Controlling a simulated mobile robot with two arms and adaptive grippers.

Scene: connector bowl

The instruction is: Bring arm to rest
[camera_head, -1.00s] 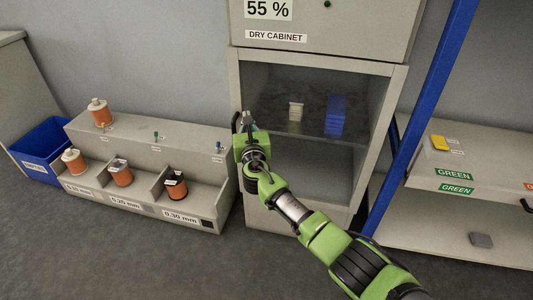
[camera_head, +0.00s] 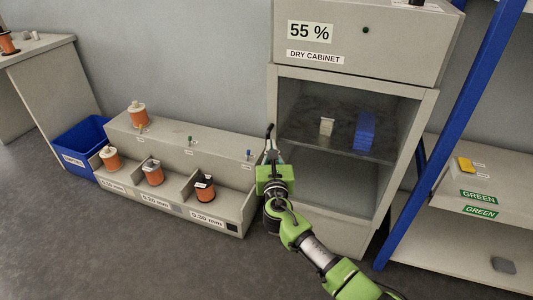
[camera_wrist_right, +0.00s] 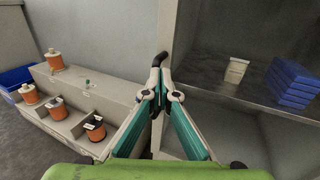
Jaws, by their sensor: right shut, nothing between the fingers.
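My right arm, green and grey, reaches up from the lower right in the head view. Its gripper (camera_head: 270,146) is in front of the left edge of the dry cabinet (camera_head: 352,190). In the right wrist view the gripper's two teal fingers (camera_wrist_right: 160,92) meet at the tips with nothing between them. Behind the fingertips is a dark hook-like handle (camera_wrist_right: 158,60) at the cabinet's edge; I cannot tell whether they touch it. My left gripper is not in view.
A spool rack (camera_head: 215,150) with orange spools and a blue bin (camera_head: 82,143) stand left. A blue-posted shelf (camera_head: 462,135) stands right. Grey floor in front is clear.

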